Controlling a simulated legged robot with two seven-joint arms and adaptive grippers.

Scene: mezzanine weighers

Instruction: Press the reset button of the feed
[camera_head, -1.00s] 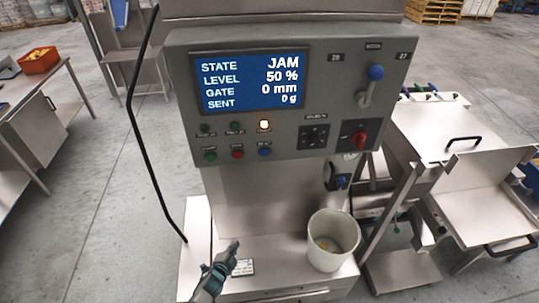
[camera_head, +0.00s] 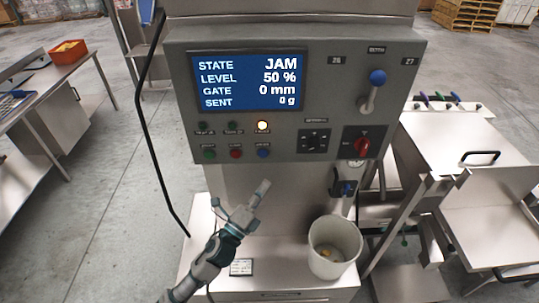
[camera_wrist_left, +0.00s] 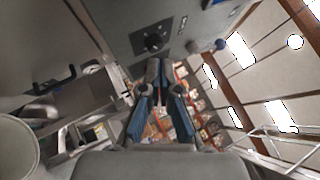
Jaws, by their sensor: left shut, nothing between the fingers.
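The grey feed control panel (camera_head: 327,90) shows JAM, level 50 %, gate 0 mm and sent 0 g on its blue display (camera_head: 248,80). Below it sits a row of green (camera_head: 209,154), red (camera_head: 236,153) and blue (camera_head: 263,152) buttons; their labels are too small to read. The rightmost lamp (camera_head: 262,126) above the blue button is lit. My left gripper (camera_head: 262,188) is shut and empty, pointing up below the blue button, apart from the panel. Its closed fingers also show in the left wrist view (camera_wrist_left: 158,75). My right gripper is out of view.
A white bucket (camera_head: 334,250) stands on the machine's ledge below the panel. A black cable (camera_head: 152,150) hangs at the left.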

